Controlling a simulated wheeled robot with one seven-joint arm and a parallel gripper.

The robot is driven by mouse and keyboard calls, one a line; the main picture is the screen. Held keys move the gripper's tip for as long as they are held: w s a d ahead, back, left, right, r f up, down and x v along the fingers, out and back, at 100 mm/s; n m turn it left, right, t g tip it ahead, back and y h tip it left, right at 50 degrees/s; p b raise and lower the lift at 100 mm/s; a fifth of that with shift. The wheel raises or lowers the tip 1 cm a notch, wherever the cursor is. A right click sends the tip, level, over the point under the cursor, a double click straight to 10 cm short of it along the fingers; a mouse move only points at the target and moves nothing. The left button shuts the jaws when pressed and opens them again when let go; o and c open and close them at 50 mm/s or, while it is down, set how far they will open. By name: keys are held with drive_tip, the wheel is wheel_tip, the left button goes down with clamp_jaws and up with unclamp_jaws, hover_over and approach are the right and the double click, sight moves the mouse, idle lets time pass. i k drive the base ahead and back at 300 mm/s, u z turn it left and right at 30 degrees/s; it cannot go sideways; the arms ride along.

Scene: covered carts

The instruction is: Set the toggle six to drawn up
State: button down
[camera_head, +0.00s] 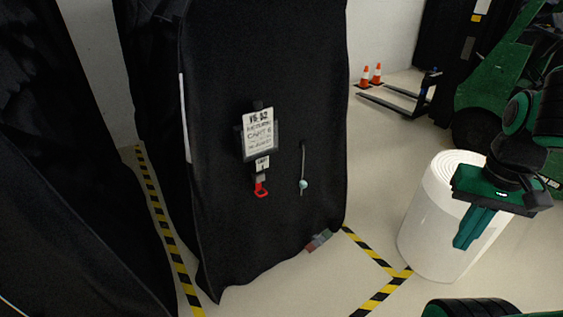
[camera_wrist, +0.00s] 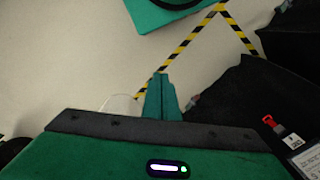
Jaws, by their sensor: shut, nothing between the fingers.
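A black cloth cover (camera_head: 262,60) drapes a tall cart. On its front a thin cord hangs down with a pale teal ball toggle (camera_head: 303,184) near its lower end. I cannot read a number on the toggle. To its left hangs a red pull (camera_head: 261,189) under a small white tag. The red pull also shows at the right of the wrist view (camera_wrist: 269,120); the toggle is not seen there. My gripper (camera_head: 466,243) has green fingers, shut together and empty, pointing down, well to the right of the cover. The fingers also show in the wrist view (camera_wrist: 161,82).
A white cylinder (camera_head: 425,235) stands behind my gripper. A printed card (camera_head: 258,132) hangs on the cover. Yellow-black tape (camera_head: 365,250) marks the floor. More black covers stand at left. A green forklift (camera_head: 485,85) and orange cones (camera_head: 376,73) are at the back. Floor between cover and cylinder is clear.

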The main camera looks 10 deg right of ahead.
sight(304, 184)
drive_tip(key=z, duration=0.35)
drive_tip(key=k, duration=1)
drive_tip(key=z, duration=0.5)
drive_tip(key=i, duration=1.45)
drive_tip(key=u, duration=0.55)
